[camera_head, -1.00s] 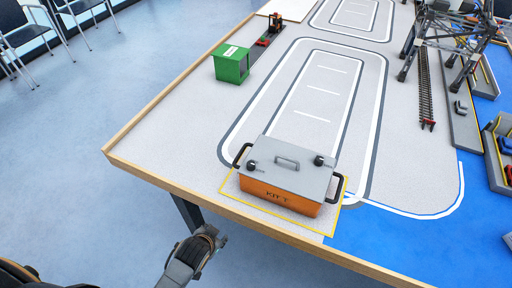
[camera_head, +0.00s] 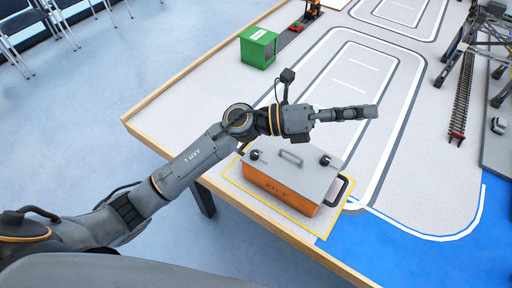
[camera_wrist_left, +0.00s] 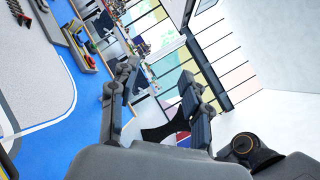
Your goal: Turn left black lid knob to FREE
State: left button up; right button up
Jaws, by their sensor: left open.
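The orange box with a grey lid (camera_head: 292,178) sits near the table's front edge inside a yellow outline. Its left black lid knob (camera_head: 255,155) shows at the lid's left side, and a second black knob (camera_head: 325,160) at the right. A grey handle (camera_head: 291,157) stands between them. My left gripper (camera_head: 372,112) is above and behind the box, pointing right, apart from it. In the left wrist view my left gripper (camera_wrist_left: 160,100) is open and empty, with its fingers spread. The knob's pointer and markings are too small to read. My right gripper is not in view.
A green container (camera_head: 258,47) stands at the back left. Dark crane legs (camera_head: 460,45) and a rail track (camera_head: 466,100) are at the right. The grey table top with white road lines is clear behind the box.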

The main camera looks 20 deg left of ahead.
pick_arm(q)
notch_tip(320, 180, down, 6)
jog(key=s+m+g+y, duration=0.2)
jog(key=m+g+y, duration=0.3)
jog(key=m, duration=0.2)
jog(key=m+y, duration=0.5)
jog(key=y, duration=1)
send_over(254, 153)
notch_tip(254, 153, down, 7)
jog(key=shift+t, duration=0.4)
notch_tip(254, 153, down, 12)
jog(key=p, duration=0.4)
jog(key=shift+f, duration=0.75)
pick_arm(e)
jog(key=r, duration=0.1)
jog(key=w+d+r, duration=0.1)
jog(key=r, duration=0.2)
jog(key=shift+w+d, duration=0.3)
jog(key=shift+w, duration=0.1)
pick_arm(q)
jog(key=shift+n, duration=0.3)
grip_shut()
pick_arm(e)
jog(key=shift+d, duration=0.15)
